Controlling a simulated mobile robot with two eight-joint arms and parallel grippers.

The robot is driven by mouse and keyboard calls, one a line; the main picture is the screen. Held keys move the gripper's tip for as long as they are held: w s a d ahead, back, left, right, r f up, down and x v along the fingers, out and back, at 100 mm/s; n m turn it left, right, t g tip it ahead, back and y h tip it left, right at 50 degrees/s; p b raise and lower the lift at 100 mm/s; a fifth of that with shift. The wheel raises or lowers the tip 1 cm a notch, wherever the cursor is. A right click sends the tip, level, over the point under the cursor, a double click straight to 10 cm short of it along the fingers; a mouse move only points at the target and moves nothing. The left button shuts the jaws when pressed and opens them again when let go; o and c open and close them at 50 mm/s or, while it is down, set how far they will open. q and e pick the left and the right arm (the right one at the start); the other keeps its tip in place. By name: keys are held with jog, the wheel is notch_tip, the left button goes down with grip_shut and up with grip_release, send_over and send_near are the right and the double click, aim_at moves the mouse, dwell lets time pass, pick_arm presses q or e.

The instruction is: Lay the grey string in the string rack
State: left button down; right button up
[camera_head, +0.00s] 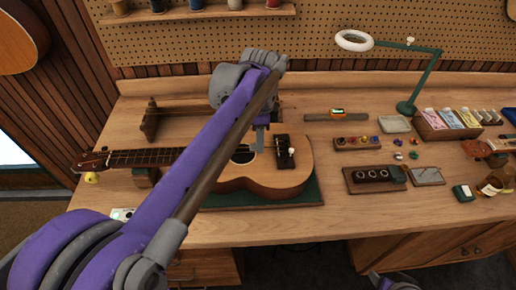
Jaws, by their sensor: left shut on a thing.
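A ukulele (262,178) lies on a dark green mat (308,194), neck pointing left. My left arm crosses the view from the lower left. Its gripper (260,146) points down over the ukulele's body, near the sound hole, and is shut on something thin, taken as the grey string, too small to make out. A wooden rack (150,122) with thin lines running right from it stands behind the neck, likely the string rack; my arm hides its middle.

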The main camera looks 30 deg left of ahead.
pick_arm(q)
notch_tip(320, 180, up, 6)
jog(key=shift+f, duration=0.2)
jog(key=shift+r+p, duration=0.45)
jog(key=shift+r, duration=0.2)
notch_tip(320, 180, up, 4)
jog(key=shift+f+p, duration=0.15)
jog(key=shift+p, duration=0.8)
pick_arm(e)
jog(key=shift+t, duration=0.3)
jog(key=r, duration=0.1)
jog(key=w+r, duration=0.1)
jog(key=r, duration=0.1)
jog(key=w+r, duration=0.1)
jog(key=shift+w+r, duration=0.15)
